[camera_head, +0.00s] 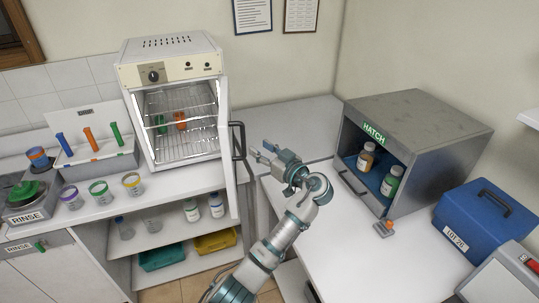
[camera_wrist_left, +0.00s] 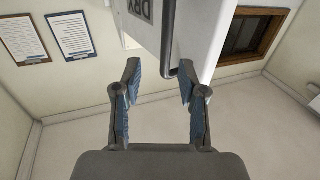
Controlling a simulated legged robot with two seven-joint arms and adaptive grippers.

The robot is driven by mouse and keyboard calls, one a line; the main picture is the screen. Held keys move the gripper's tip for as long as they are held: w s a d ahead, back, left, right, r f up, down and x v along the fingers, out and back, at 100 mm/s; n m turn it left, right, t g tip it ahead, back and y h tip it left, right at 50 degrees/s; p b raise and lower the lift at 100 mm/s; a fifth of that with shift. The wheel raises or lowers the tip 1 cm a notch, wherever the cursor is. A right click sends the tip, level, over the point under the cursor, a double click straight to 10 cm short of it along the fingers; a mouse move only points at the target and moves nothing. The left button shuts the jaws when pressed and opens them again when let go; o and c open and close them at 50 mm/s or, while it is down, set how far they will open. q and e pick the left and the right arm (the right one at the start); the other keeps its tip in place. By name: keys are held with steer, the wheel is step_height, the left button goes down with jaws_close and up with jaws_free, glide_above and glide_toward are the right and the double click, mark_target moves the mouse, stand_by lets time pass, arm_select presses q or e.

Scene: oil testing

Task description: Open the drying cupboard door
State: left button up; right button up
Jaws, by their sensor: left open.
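The drying cupboard (camera_head: 170,50) is a cream box standing on the left counter. Its door (camera_head: 228,150) is swung well out from the right side, seen nearly edge-on, so the wire-shelved inside shows. A dark bar handle (camera_head: 239,140) is on the door's right-hand face. My left gripper (camera_head: 262,153) is open and empty, just right of the handle and apart from it. In the left wrist view, the open left gripper (camera_wrist_left: 158,78) has the white door (camera_wrist_left: 195,40) with DRY lettering and the dark handle (camera_wrist_left: 168,45) beyond its fingers. My right gripper is out of view.
A grey hatch box (camera_head: 420,120) holding bottles and a blue case (camera_head: 485,220) stand on the right counter. Coloured-ring beakers (camera_head: 99,192) and a tool rack (camera_head: 95,150) are left of the cupboard. Bottles and trays sit on shelves below.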

arm_select(q)
steer(key=shift+v, duration=1.9)
